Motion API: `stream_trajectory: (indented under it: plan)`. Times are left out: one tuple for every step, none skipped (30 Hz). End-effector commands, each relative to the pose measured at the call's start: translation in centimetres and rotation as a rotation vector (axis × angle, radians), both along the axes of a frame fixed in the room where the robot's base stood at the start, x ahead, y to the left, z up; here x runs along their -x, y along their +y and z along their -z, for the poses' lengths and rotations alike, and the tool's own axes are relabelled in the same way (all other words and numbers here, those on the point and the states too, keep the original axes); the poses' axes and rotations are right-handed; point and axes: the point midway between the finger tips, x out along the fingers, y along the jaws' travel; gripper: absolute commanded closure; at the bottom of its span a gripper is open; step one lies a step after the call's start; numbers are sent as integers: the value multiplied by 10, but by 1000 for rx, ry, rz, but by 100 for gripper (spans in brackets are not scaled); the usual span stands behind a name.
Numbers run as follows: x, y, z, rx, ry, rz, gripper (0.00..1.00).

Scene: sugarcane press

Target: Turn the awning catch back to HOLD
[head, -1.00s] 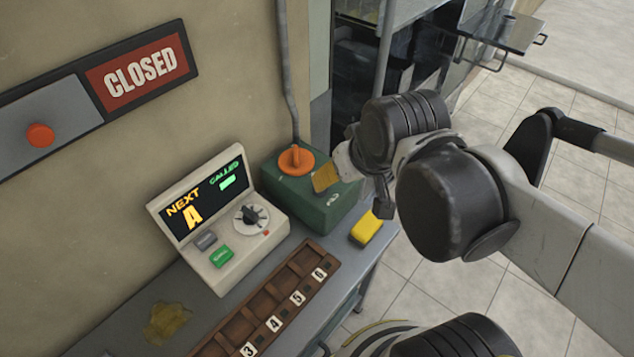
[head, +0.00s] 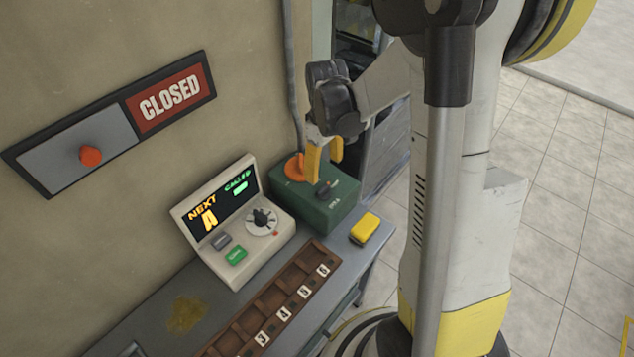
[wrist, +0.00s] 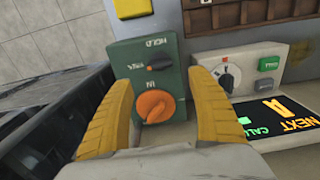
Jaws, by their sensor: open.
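The green box (head: 325,214) stands on the bench against the wall and also shows upside down in the wrist view (wrist: 178,48). The awning catch, a small black knob (wrist: 160,63), has a HOLD label above it in the wrist view. Its tip points left, toward another label that I cannot read surely. It also shows in the head view (head: 325,190). An orange dial (wrist: 155,105) with an IN mark is on the same box. My gripper (wrist: 160,86) is open and empty, its yellow fingers on either side of the dial in view; contact is unclear.
A beige console (head: 235,225) with a NEXT A display stands beside the box. A yellow block (head: 365,228) lies at the bench edge, and a brown numbered rack (head: 275,310) in front. A grey pipe (head: 292,70) runs up the wall behind the box.

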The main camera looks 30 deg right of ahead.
Motion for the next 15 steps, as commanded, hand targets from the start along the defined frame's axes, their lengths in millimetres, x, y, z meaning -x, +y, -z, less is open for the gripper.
stream_trajectory:
  plan:
    - [0, 0, 11, 0, 0, 0, 32]
    - [0, 0, 16, 0, 0, 1, 32]
    - [0, 0, 24, 0, -1, 1, 32]
    - [0, 0, 31, 1, -1, 1, 32]
    - [-1, 0, 37, 1, -1, 1, 32]
    - [0, 0, 46, 1, -1, 1, 32]
    - [-1, 0, 52, 1, -1, 1, 32]
    - [0, 0, 58, 1, -1, 1, 32]
    - [-1, 0, 65, 1, -1, 1, 32]
    - [0, 0, 70, 1, -1, 1, 32]
    - [0, 0, 75, 1, -1, 1, 32]
    - [0, 0, 80, 0, -2, 2, 32]
    - [0, 0, 84, 0, -2, 2, 32]
    - [0, 0, 87, 0, -2, 2, 32]
    - [0, 0, 91, 0, -2, 2, 32]
